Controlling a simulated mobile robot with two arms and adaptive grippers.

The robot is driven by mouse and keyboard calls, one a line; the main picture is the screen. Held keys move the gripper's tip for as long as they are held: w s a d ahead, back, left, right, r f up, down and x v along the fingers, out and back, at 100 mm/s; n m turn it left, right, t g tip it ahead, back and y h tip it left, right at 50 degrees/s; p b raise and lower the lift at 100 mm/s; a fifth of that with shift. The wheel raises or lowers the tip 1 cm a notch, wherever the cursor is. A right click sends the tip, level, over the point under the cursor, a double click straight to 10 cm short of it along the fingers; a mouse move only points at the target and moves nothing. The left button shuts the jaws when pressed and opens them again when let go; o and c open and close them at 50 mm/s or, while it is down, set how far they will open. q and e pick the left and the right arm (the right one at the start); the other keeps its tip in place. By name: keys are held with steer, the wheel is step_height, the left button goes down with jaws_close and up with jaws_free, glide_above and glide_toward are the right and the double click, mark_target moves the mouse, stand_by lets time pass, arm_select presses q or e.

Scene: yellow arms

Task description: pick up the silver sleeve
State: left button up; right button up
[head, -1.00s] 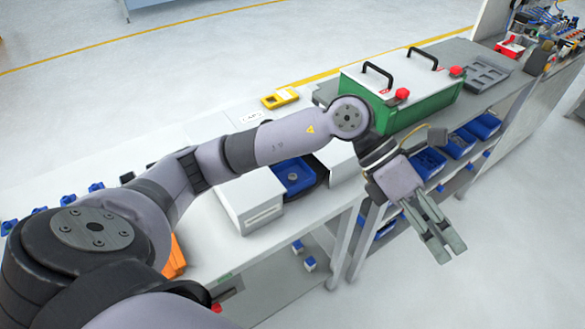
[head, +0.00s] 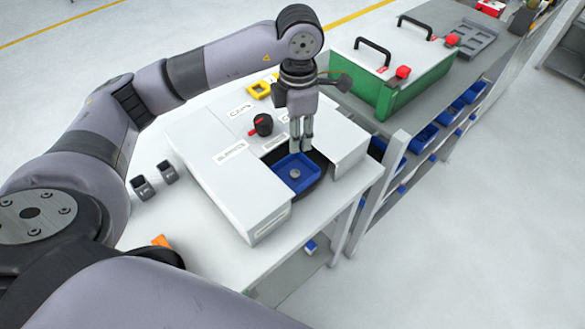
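The silver sleeve (head: 295,174) is a small round grey piece lying inside a blue tray (head: 314,170) on the workbench. My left gripper (head: 301,150) points down just above the far side of the tray, behind and above the sleeve in the picture. Its two fingers show a narrow gap with nothing seen between them. The sleeve is in plain sight and looks apart from the fingers. My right gripper is not in view.
A white housing (head: 228,180) with labels surrounds the tray. A black knob with a red pointer (head: 263,125) and a yellow piece (head: 262,88) are near the gripper. A green case (head: 395,97) stands to the right. Two small dark cups (head: 143,188) stand at left.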

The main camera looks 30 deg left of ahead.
arm_select(q)
step_height(320, 180, down, 4)
steer(key=p, duration=0.2)
glide_above(295, 173)
step_height(295, 173, down, 4)
steer(key=shift+s+d+f, duration=0.1)
steer(key=shift+d, duration=0.05)
steer(key=shift+f, duration=0.2)
step_height(295, 173, down, 5)
steer(key=p, duration=0.2)
steer(key=shift+p, duration=0.3)
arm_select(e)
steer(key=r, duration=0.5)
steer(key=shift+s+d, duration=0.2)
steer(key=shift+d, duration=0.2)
arm_select(q)
steer(key=shift+c, duration=0.5)
steer(key=shift+r, duration=0.1)
jaws_close()
